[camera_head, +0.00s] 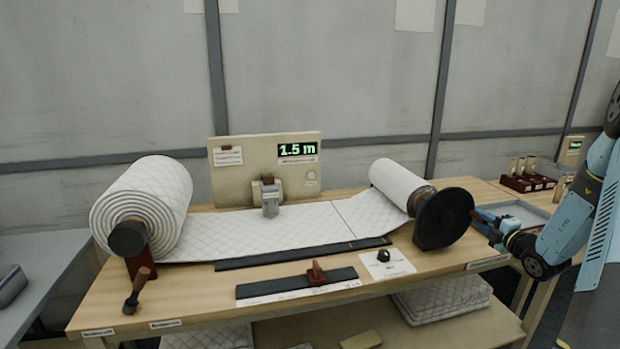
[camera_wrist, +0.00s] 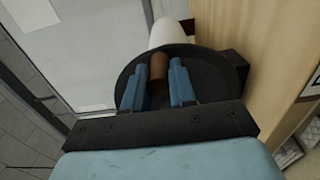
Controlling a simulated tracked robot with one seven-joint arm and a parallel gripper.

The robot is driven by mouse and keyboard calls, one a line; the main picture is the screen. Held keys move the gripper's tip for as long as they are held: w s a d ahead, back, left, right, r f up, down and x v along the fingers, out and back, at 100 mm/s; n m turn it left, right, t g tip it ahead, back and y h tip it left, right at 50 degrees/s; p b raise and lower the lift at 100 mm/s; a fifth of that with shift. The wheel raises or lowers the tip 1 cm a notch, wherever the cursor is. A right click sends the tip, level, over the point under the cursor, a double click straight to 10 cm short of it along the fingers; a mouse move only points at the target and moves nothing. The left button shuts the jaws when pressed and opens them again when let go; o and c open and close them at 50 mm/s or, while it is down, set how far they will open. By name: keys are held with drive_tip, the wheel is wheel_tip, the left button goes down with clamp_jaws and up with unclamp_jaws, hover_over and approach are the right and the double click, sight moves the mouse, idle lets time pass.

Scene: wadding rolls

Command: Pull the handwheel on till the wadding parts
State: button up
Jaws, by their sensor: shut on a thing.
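The black handwheel (camera_head: 445,218) stands at the right end of the bench, on the end of the smaller wadding roll (camera_head: 397,184). My gripper (camera_head: 480,222) reaches it from the right. In the wrist view my gripper (camera_wrist: 158,88) is shut on the wheel's brown handle (camera_wrist: 158,68), with a blue finger on each side. The white quilted wadding (camera_head: 270,234) runs flat from the big roll (camera_head: 145,205) at left to the smaller roll. A thin line (camera_head: 343,219) crosses the sheet near the smaller roll; I cannot tell whether it is a cut or a crease.
A display board (camera_head: 265,168) behind the sheet reads 1.5 m. A black bar (camera_head: 300,254) lies along the sheet's front edge, and a second bar with a brown knob (camera_head: 316,272) lies nearer. A grey tray (camera_head: 520,215) is behind my gripper.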

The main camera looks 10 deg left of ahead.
drive_tip(key=shift+f, duration=0.3)
drive_tip(key=shift+f, duration=0.75)
drive_tip(key=o, duration=1)
drive_tip(key=v, duration=1)
